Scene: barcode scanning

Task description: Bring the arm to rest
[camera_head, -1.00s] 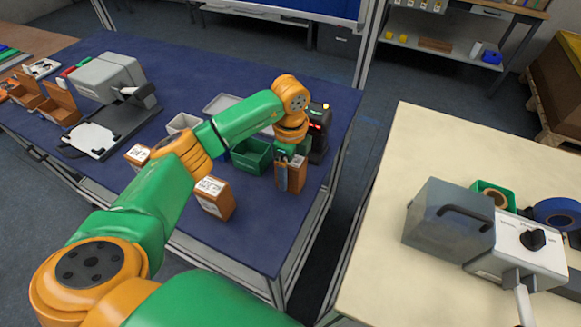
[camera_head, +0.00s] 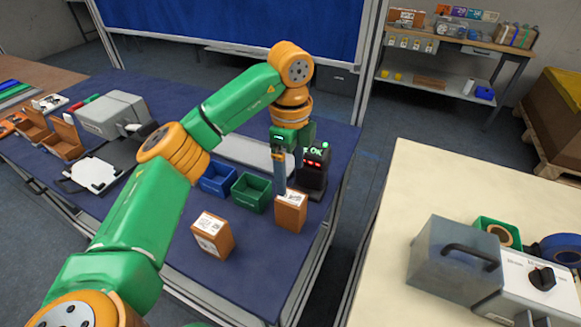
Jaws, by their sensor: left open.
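My left arm reaches in from the left across the blue-topped table. My left gripper (camera_head: 281,188) points down and is open, just behind and above a brown labelled box (camera_head: 290,212). The box stands on the table near its right edge. One grey finger shows clearly; whether it touches the box cannot be told. A black scanner device (camera_head: 314,170) stands right of the gripper, with a lit green "OK" and red lights. A second brown labelled box (camera_head: 212,235) stands nearer the front edge. My right gripper is not in view.
A green bin (camera_head: 251,193) and a blue bin (camera_head: 217,180) stand left of the gripper. A grey machine (camera_head: 113,115) and a white-topped plate (camera_head: 95,174) are further left. A cream table (camera_head: 400,200) with a grey device stands right, across a gap.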

